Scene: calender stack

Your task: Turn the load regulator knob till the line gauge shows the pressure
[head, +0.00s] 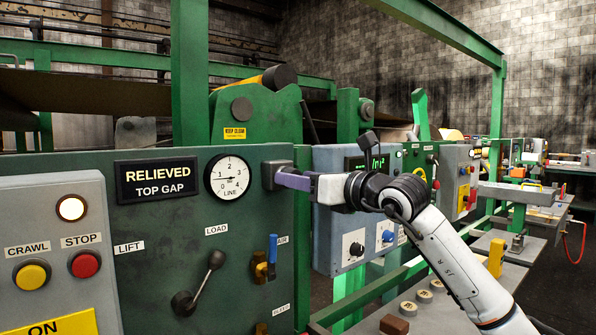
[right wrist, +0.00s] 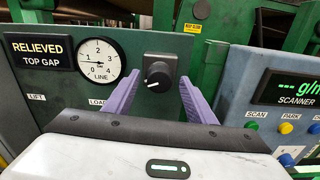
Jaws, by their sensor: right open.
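The load regulator knob (right wrist: 159,74) is dark with a white mark and sits on the green panel, right of the line gauge. In the head view its grey housing (head: 271,174) shows at the panel's right edge. The round white line gauge (head: 229,176) has its needle pointing left, close to the 1; it also shows in the right wrist view (right wrist: 99,60). My right gripper (head: 284,179) reaches in from the right. Its purple fingers are open, one on each side of the knob, with visible gaps in the right wrist view. My left gripper is not in view.
A RELIEVED TOP GAP display (head: 157,180) is left of the gauge. A load lever (head: 200,283) and a blue-handled valve (head: 272,258) are below. A blue-grey scanner box (head: 345,245) stands close under my right wrist. A bench with several round pieces lies at lower right.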

